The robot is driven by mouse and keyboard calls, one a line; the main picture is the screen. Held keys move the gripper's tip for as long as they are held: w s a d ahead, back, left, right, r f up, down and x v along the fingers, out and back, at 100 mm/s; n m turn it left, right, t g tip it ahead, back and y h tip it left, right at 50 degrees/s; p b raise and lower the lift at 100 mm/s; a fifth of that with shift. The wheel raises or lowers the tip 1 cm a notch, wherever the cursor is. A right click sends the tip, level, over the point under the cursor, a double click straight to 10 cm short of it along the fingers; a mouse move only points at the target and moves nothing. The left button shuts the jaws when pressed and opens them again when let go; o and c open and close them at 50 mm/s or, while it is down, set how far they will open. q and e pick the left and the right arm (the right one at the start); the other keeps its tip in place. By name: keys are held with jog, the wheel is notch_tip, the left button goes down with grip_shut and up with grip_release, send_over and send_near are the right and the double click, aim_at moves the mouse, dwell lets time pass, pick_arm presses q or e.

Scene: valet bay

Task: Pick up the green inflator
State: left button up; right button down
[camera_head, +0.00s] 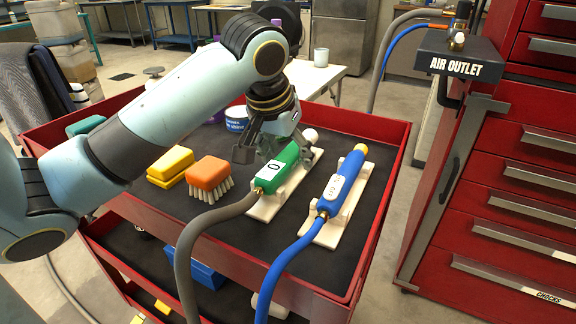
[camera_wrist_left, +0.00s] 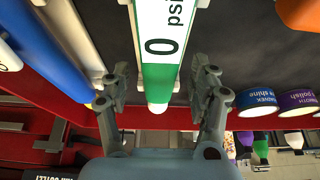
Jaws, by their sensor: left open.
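The green inflator (camera_head: 278,170) lies in a white cradle (camera_head: 264,209) on the cart's top tray, with a white label reading 0 and a grey hose (camera_head: 190,245) from its near end. My left gripper (camera_head: 262,150) is over its far half. In the left wrist view the inflator (camera_wrist_left: 158,75) shows between the two open fingers (camera_wrist_left: 160,88), with a gap on each side. A blue inflator (camera_head: 343,185) lies in its own cradle to the right, with a blue hose (camera_head: 283,262). My right gripper is not in view.
An orange brush (camera_head: 208,175) and yellow sponges (camera_head: 170,166) lie left of the inflator. Tins (camera_head: 236,118) stand behind my gripper. The red cart rim (camera_head: 385,215) surrounds the tray. A red cabinet with an air outlet (camera_head: 456,62) stands right.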

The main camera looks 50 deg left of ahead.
aim_at(292, 148)
pick_arm(q)
jog(key=shift+w+f, duration=0.15)
jog(key=shift+f, duration=0.15)
jog(key=c, duration=1.2)
jog(key=shift+c, duration=0.2)
jog(key=shift+r, duration=0.1)
jog(key=shift+r, duration=0.55)
notch_tip(292, 148, up, 3)
jog(key=shift+f+p, duration=0.1)
jog(key=shift+p, duration=0.65)
jog(key=s+d+r+p, duration=0.5)
jog(key=s+d+r, duration=0.2)
jog(key=s+d, duration=0.1)
jog(key=shift+d, duration=0.3)
